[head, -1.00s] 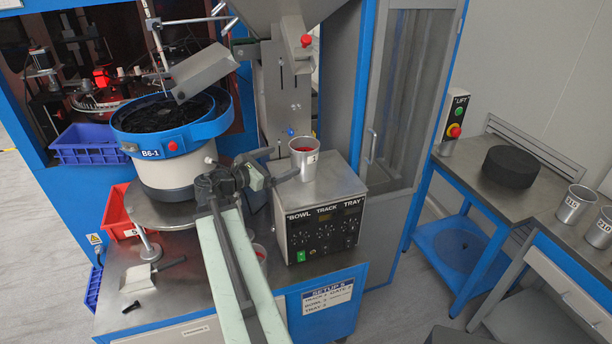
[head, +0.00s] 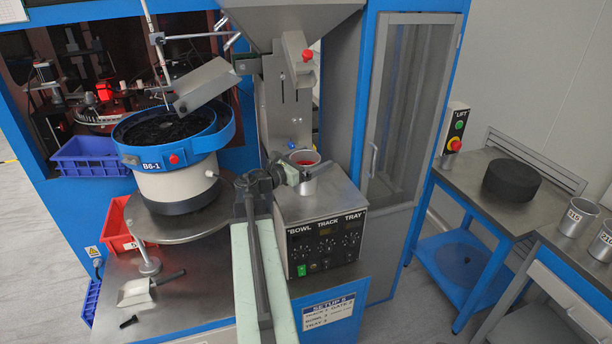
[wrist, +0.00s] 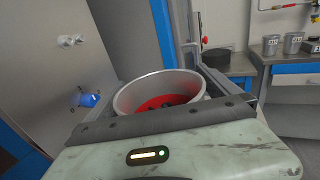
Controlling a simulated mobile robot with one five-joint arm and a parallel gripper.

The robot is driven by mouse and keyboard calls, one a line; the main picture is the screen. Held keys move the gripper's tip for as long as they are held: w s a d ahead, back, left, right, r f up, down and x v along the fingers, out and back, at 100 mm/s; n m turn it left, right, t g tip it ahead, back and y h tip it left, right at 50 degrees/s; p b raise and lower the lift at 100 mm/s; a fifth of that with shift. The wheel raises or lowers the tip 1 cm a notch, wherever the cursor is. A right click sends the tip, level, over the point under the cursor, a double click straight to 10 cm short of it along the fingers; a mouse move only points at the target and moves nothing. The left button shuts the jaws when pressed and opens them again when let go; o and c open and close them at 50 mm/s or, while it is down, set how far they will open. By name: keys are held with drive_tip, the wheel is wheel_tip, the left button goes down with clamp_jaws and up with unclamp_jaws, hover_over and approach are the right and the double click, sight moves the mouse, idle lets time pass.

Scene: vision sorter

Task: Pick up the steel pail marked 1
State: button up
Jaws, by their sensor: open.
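The steel pail (head: 309,186) stands upright on top of the grey control box, with red contents inside. My gripper (head: 302,172) is at the pail, level with its upper part. In the wrist view the pail (wrist: 128,97) sits between my two open fingers (wrist: 160,92), one on each side of it. I cannot tell whether either finger touches it. The gripper body hides the pail's lower part in the wrist view. Its number mark is not readable now.
The control box (head: 322,245) stands on the bench beside the bowl feeder (head: 175,180). A hopper chute (head: 298,60) hangs above and behind the pail. More steel pails (head: 577,217) and a black disc (head: 511,180) are on the right-hand tables.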

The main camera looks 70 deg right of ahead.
drive_tip(key=c, duration=2)
drive_tip(key=shift+o, duration=0.2)
wheel_tip(320, 180, up, 10)
drive_tip(key=p, duration=1)
